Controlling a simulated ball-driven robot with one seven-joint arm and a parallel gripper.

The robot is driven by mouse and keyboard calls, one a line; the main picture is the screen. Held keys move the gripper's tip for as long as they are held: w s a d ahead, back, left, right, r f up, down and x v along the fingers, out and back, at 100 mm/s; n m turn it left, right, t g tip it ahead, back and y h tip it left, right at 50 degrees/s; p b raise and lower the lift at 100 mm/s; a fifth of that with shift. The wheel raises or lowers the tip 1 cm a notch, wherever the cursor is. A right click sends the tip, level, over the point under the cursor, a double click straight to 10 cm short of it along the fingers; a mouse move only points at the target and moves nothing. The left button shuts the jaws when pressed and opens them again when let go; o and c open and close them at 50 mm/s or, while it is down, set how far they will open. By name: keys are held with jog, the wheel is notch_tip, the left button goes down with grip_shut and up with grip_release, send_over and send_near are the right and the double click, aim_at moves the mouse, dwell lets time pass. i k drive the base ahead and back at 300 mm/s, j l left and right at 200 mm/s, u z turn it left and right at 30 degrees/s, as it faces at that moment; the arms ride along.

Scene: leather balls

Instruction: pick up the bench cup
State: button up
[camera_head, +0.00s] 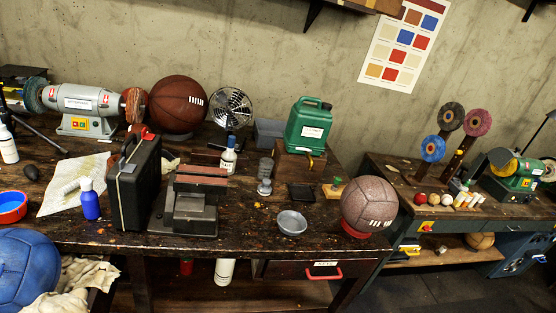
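A small grey cup (291,223) with a wide open rim stands upright near the front edge of the dark wooden workbench (250,229). It looks like the bench cup and seems empty. A small clear grey vessel (265,178) stands behind it to the left; I cannot tell exactly what it is. My gripper is not in view, and nothing touches the grey cup.
Right of the cup, a speckled ball (369,202) rests on a red ring. Left are a grey metal block device (189,215) and a black case (134,185). Behind stand a white bottle (228,161) and a green canister (308,127). Bare wood surrounds the cup's front.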

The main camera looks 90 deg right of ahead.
aim_at(265, 169)
jog(key=z, duration=2.25)
jog(key=i+j+z, duration=0.2)
jog(key=i+j, duration=0.3)
jog(key=i, duration=0.3)
jog(key=i+j+z, duration=0.25)
jog(key=i+j, duration=0.4)
jog(key=i, duration=0.05)
